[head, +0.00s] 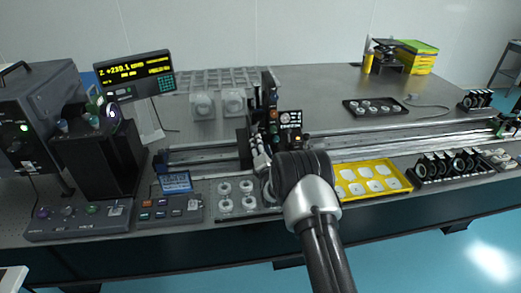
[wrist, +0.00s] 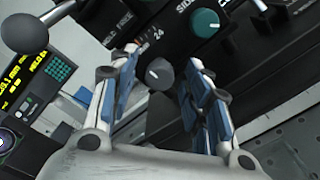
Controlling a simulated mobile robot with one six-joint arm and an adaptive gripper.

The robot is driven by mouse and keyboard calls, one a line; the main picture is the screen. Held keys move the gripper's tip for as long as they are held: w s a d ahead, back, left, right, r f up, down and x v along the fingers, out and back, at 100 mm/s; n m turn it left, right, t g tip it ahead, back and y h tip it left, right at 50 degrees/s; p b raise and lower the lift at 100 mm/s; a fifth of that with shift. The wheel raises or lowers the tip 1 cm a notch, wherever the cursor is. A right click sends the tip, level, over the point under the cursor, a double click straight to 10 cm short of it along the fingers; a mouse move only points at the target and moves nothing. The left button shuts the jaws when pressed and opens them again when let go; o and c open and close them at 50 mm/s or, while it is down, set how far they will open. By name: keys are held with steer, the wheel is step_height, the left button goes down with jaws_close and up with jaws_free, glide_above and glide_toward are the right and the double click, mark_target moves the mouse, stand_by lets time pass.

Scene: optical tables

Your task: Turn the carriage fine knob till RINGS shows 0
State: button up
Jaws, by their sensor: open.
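In the wrist view my gripper (wrist: 162,64) is open, with one blue-padded finger on each side of a dark grey knob (wrist: 158,74). The knob has a pale mark and sits between the fingertips; I cannot tell whether either finger touches it. No label naming it as the fine knob is readable. The black carriage (head: 268,115) stands on the rail in the head view, where my own arm largely hides the gripper. A display (head: 135,75) with yellow digits reads about Z +239.1; its lower lines, and any RINGS value, are too small to read.
A teal knob (wrist: 205,22) sits close by on the black panel, and a ball-ended lever (wrist: 25,33) is at upper left. In the head view a yellow tray (head: 368,188) lies right of my arm, and a control box (head: 165,208) lies left.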

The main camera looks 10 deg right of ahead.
steer(key=shift+w, duration=0.2)
jaws_close()
stand_by(0.6)
